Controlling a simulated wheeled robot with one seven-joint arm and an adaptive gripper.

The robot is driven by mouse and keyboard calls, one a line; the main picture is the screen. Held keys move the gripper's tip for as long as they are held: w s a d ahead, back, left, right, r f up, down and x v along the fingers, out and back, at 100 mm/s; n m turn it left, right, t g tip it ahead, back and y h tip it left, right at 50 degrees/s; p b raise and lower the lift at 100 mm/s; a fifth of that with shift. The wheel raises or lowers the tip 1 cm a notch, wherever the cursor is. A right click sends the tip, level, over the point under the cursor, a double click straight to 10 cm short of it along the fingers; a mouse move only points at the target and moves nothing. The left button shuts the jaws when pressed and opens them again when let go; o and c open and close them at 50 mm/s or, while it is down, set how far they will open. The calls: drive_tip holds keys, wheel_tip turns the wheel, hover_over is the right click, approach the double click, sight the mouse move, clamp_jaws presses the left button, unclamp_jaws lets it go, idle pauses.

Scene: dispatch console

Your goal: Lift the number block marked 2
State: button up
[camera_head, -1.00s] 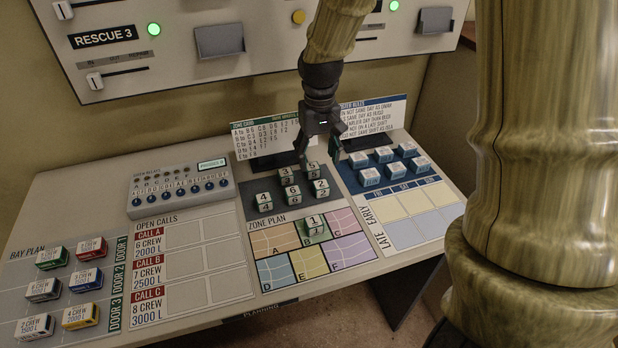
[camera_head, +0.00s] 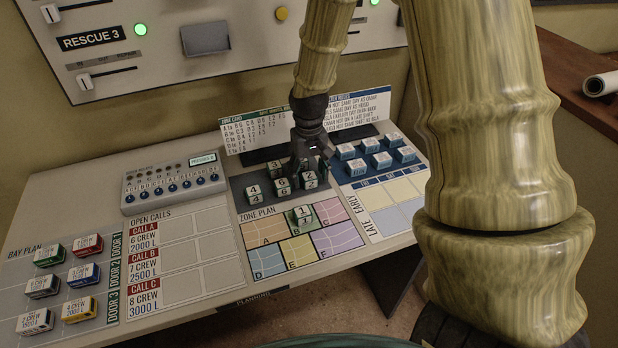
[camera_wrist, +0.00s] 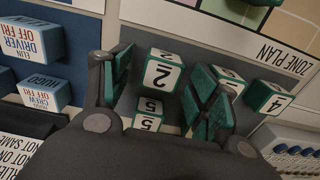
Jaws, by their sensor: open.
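The number block marked 2 (camera_wrist: 161,72) is a white block with green sides. In the wrist view it lies between the two open fingers of my gripper (camera_wrist: 163,88), with a small gap visible on each side. In the head view my gripper (camera_head: 308,158) is low over the dark pad (camera_head: 240,184), and the 2 block (camera_head: 310,181) shows just below the fingers. A block marked 5 (camera_wrist: 148,115) lies behind the 2 block, nearer the palm. A block marked 6 (camera_head: 282,184) is beside it on the left.
A block marked 4 (camera_head: 254,191) is on the pad's left. A block marked 1 (camera_head: 302,214) is on the zone plan (camera_head: 268,262). Several blue-sided crew blocks (camera_head: 369,147) stand to the right. Cards (camera_head: 359,112) stand upright behind the pad.

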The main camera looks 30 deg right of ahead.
drive_tip(key=shift+s+f, duration=0.25)
drive_tip(key=shift+f, duration=0.15)
drive_tip(key=shift+w+f, duration=0.1)
drive_tip(key=shift+f, duration=0.05)
drive_tip(key=c, duration=1)
